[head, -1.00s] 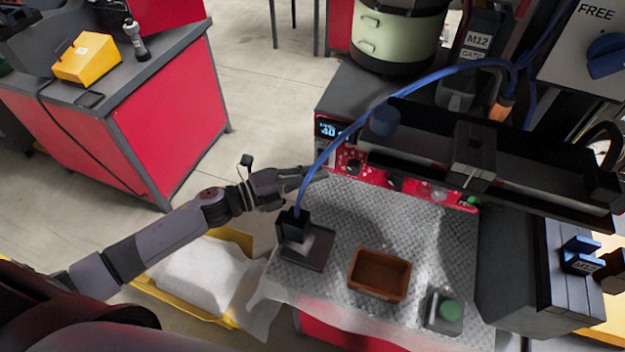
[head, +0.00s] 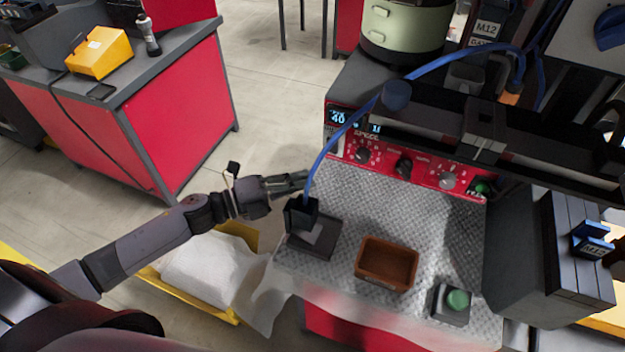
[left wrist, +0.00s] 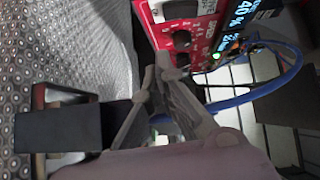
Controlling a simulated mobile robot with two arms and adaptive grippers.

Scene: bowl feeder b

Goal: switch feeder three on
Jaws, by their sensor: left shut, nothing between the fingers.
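A red control panel (head: 400,165) with a lit display reading 40 (head: 340,117) and black and grey knobs runs along the front of the feeder machine. A green-lit switch (head: 483,188) sits at its right end. No label reading three is legible. My left gripper (head: 306,181) is shut and empty, its fingers left of the panel's left end and above the edge of the grey mat. In the left wrist view, the shut fingers (left wrist: 163,68) appear close to the panel (left wrist: 190,22) and its dark knobs; contact cannot be told. My right gripper is not in view.
A brown tray (head: 387,265) and a green button box (head: 455,302) sit on the patterned mat (head: 345,200).

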